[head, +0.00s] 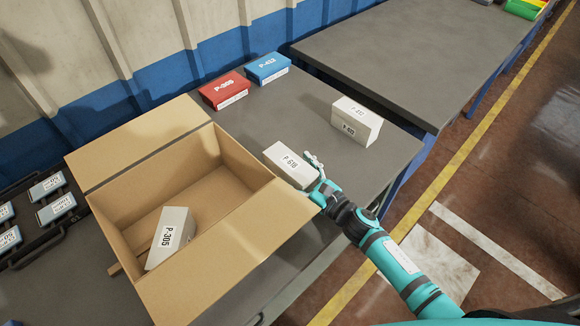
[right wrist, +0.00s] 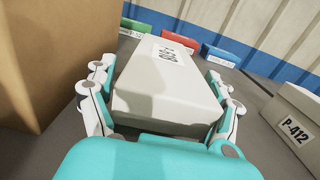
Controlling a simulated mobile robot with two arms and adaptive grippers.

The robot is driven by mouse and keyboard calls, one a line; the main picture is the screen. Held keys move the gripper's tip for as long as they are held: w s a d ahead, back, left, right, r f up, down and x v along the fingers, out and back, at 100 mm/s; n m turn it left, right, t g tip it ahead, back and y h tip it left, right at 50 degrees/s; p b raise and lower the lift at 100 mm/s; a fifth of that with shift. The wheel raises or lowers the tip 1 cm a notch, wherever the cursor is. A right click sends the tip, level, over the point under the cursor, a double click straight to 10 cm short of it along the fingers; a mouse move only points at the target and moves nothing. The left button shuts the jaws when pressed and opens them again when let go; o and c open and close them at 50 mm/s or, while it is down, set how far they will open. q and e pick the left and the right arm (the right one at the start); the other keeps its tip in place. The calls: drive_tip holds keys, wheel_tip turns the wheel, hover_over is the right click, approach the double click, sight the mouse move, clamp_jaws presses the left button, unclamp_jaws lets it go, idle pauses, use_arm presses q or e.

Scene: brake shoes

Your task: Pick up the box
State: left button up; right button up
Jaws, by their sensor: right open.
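A white box (head: 288,168) labelled P-618 lies on the dark table, just right of the open carton. In the right wrist view the same box (right wrist: 165,100) fills the middle. My right gripper (head: 316,172) is at the box's right end in the head view. In the right wrist view, my right gripper (right wrist: 156,75) is open, with one finger on each side of the box. Small gaps seem to show beside the fingers; contact is hard to tell. My left gripper is not in view.
A large open cardboard carton (head: 112,147) holds a tilted white box (head: 172,236) labelled P-305. Another white box (head: 356,120) stands right of mine. A red box (head: 224,90) and a blue box (head: 267,67) sit at the back. A green box (right wrist: 132,28) shows behind.

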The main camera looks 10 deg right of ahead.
drive_tip(key=c, duration=1.4)
drive_tip(key=shift+o, duration=0.2)
drive_tip(key=shift+r, duration=0.1)
